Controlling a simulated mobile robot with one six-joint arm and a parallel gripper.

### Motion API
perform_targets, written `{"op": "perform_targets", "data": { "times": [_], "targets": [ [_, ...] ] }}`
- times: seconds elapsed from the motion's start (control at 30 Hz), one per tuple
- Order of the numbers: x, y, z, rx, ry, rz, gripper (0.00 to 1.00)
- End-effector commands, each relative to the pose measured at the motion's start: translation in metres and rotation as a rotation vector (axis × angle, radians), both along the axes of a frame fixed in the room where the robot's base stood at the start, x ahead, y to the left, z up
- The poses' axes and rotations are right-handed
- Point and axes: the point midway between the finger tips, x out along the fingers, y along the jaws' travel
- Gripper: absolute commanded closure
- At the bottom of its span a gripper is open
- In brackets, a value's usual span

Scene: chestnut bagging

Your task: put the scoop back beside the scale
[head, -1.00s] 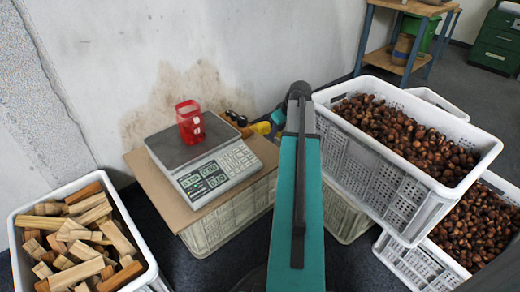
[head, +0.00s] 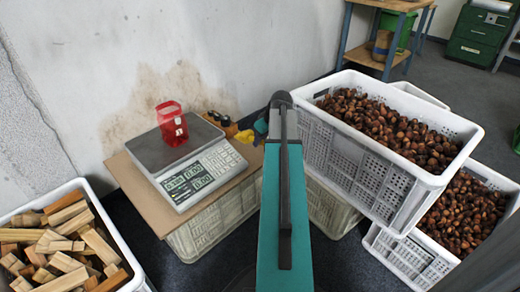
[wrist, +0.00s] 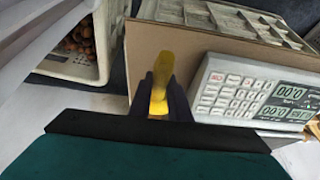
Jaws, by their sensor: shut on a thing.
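The yellow scoop (wrist: 160,85) is held between the dark fingers of my gripper (wrist: 160,92) in the wrist view. It is over the brown cardboard, to the left of the scale's keypad in that view. The scale also shows in the wrist view (wrist: 205,68). I cannot tell whether the scoop touches the cardboard.
The cardboard (head: 140,200) lies on a crate (head: 205,232). A small holder with dark-topped items (head: 228,130) stands behind the scale. A white crate of chestnuts (head: 365,180) is on the right, above another. A crate of wood blocks (head: 113,235) is at lower left.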

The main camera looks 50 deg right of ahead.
Motion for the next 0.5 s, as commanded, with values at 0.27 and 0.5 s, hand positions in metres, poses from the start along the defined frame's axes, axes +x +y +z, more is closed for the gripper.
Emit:
{"op": "perform_targets", "data": {
  "times": [0.27,0.5],
  "targets": [
    [0.0,0.0,-0.037,0.001,0.0,0.0,1.0],
    [0.0,0.0,-0.046,0.0,0.0,0.0,1.0]
  ]
}}
